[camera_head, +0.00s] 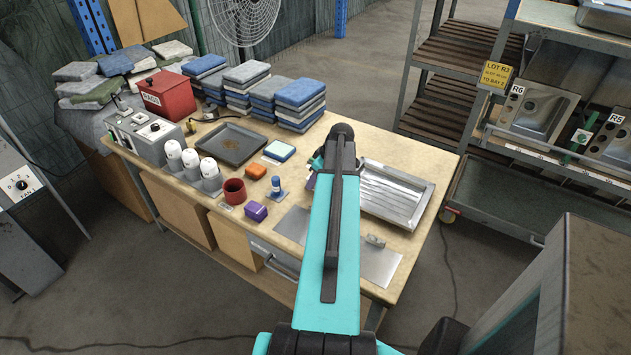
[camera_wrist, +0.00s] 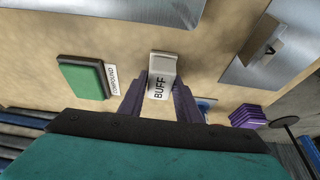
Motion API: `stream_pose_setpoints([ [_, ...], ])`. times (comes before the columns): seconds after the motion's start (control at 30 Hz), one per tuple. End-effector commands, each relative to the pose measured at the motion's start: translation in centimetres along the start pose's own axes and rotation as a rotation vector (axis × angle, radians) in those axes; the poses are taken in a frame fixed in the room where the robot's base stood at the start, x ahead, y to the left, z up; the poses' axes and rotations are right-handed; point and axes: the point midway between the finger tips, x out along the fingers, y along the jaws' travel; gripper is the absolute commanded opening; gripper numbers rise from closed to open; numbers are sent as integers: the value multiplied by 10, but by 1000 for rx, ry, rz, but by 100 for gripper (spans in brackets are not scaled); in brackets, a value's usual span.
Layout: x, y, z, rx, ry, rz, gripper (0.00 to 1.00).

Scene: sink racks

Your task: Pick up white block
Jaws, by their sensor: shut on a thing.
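The white block (camera_wrist: 164,62) is in the middle of the wrist view, with a label reading "BUFF" on its near side. My gripper (camera_wrist: 160,84) has its two purple fingers on either side of it, closed on it. Whether the block touches the tabletop is hard to tell. In the head view my turquoise arm hides the block and most of my gripper; only a bit of purple finger (camera_head: 311,181) shows beside the arm, over the workbench (camera_head: 228,268).
In the wrist view a green block (camera_wrist: 82,78) lies left, a purple block (camera_wrist: 248,116) right.

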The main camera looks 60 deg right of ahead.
Motion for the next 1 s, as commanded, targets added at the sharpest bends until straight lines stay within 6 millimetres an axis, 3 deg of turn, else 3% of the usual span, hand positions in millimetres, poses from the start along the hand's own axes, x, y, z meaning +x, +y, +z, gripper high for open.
stream_pose_setpoints([
  [0.37, -18, 0, -8, -1, 1, 1, 7],
  [1.0, -85, 0, -35, 0, 0, 0, 7],
])
